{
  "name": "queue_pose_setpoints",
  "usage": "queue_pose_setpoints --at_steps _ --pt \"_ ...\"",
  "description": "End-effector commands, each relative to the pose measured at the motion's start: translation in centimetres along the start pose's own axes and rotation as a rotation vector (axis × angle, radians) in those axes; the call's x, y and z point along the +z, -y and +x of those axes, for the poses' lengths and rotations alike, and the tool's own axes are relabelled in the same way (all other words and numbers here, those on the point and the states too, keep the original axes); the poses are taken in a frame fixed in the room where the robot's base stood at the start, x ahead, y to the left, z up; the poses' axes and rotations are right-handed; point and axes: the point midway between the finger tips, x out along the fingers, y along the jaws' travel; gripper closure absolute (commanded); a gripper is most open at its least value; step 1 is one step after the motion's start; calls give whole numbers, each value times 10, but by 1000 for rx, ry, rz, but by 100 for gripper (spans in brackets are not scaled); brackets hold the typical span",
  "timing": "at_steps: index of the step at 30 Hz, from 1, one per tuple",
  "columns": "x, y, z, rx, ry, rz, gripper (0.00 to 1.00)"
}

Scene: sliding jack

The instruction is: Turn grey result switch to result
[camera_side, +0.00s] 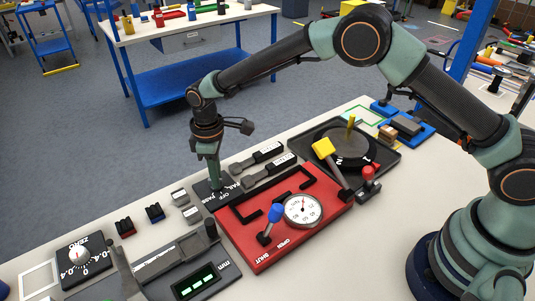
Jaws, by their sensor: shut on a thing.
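The result switch panel (228,195) is a small black plate left of the red fixture, with white lettering that seems to read FAIL, OFF and PASS. My gripper (214,178) points straight down over this plate. It is shut on the grey switch, whose knob is mostly hidden between and behind the fingers. I cannot tell which word the switch points to.
A red fixture (262,258) with a dial gauge (303,209) and a blue-handled lever (275,213) lies to the right. A zero dial (79,255) and a digital readout (196,281) are in front.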

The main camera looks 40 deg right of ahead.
Motion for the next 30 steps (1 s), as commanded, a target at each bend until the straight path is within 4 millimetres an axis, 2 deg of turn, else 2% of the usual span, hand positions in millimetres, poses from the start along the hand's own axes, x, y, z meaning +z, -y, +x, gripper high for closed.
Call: queue_pose_setpoints --at_steps 6,7,9,20,26,30 --pt "-1 0 -2 2 -4 -3 100" --pt "-1 0 -2 2 -4 -3 76" --pt "-1 0 -2 2 -4 -2 54" --pt "-1 0 -3 1 -2 0 54" --pt "-1 0 -29 3 -6 0 54" --pt "-2 0 -59 3 -7 -1 54"
